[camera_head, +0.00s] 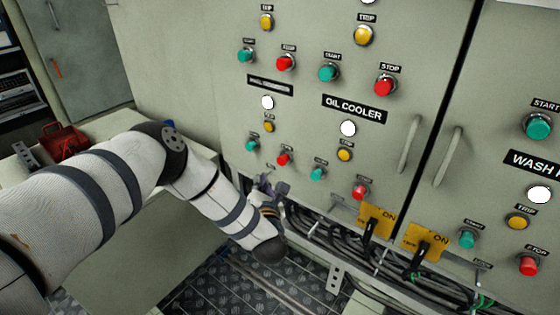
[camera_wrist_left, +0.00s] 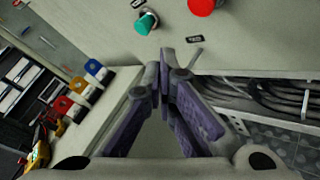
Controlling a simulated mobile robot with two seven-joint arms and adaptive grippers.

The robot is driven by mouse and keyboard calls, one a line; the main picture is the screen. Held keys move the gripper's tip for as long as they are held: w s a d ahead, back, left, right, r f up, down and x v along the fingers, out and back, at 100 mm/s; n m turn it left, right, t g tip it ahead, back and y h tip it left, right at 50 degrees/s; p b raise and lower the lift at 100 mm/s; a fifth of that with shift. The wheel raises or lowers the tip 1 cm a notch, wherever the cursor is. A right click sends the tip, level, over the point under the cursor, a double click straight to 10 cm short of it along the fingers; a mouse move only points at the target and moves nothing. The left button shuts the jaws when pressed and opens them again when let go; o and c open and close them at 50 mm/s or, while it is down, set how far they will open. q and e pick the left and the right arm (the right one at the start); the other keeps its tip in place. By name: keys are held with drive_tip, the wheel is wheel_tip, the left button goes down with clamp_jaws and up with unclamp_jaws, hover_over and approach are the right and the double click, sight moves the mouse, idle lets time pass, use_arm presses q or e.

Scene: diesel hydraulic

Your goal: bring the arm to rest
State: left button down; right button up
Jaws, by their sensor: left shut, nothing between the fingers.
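My left arm (camera_head: 110,185) comes in from the left in the head view and bends down in front of the control cabinet (camera_head: 300,60). My left gripper (camera_head: 268,186) is small and partly hidden by my wrist, near the cabinet's lower buttons. In the left wrist view the left gripper (camera_wrist_left: 163,60) has its purple-padded fingers drawn together at the tips, with nothing between them. A green button (camera_wrist_left: 146,22) and a red button (camera_wrist_left: 201,6) lie beyond the fingertips, apart from them. My right gripper is not in view.
Cabinet handles (camera_head: 410,143) stick out at the right. Yellow tagged switches (camera_head: 377,220) and bundled cables (camera_head: 345,245) run below the panel. A light bench (camera_head: 105,240) stands at left, with a red box (camera_head: 62,141) on it. Checkered floor (camera_head: 215,285) shows below.

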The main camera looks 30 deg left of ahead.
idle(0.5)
